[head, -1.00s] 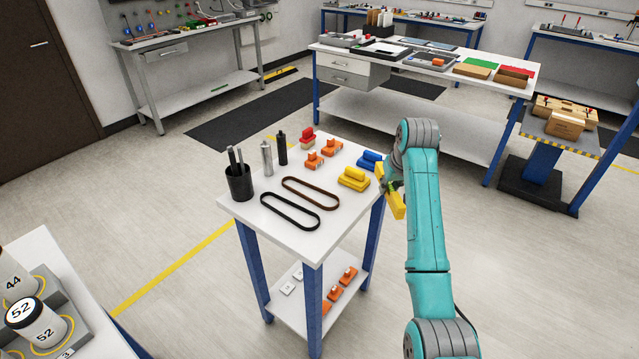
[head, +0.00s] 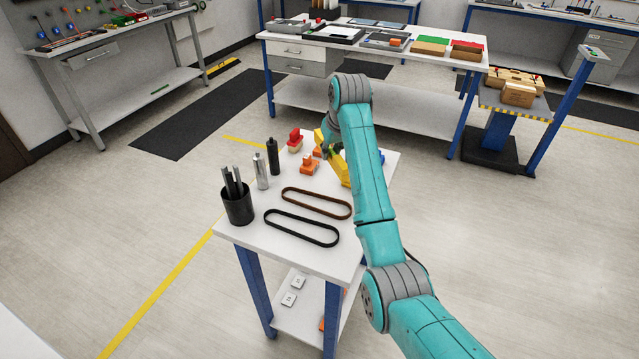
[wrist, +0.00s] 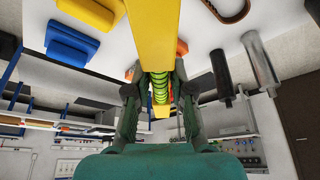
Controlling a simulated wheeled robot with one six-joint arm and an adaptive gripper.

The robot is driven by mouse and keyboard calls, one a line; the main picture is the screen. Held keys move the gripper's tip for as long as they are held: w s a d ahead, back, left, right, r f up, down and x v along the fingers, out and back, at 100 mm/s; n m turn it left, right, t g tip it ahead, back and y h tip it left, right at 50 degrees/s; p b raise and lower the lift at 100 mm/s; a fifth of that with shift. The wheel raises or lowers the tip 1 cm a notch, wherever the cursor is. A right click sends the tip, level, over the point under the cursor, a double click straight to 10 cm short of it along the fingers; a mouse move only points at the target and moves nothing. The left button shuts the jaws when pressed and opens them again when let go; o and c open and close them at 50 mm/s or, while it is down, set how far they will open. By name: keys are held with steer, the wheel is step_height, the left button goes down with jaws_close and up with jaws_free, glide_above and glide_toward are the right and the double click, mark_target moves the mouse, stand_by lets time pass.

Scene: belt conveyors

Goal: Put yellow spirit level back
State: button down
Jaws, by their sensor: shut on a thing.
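The yellow spirit level (wrist: 153,38) is a long yellow bar, running up the middle of the wrist view between the two fingers. My gripper (wrist: 160,96) is shut on it, with a green striped part showing between the fingers. In the head view the level (head: 341,168) is partly hidden by my arm. My gripper (head: 329,148) appears there over the far right part of the small white table (head: 265,233). I cannot tell how high the level is above the tabletop.
A blue block (wrist: 70,43) shows in the wrist view. A long bench (head: 375,97) stands behind, with open floor between.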

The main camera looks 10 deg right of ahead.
mark_target(338, 158)
steer(key=shift+f, duration=4.75)
steer(key=shift+f, duration=0.1)
steer(key=c, duration=1)
jaws_free()
steer(key=v, duration=1.1)
steer(key=shift+w, duration=0.1)
steer(key=shift+s+r, duration=0.25)
steer(key=shift+r, duration=0.35)
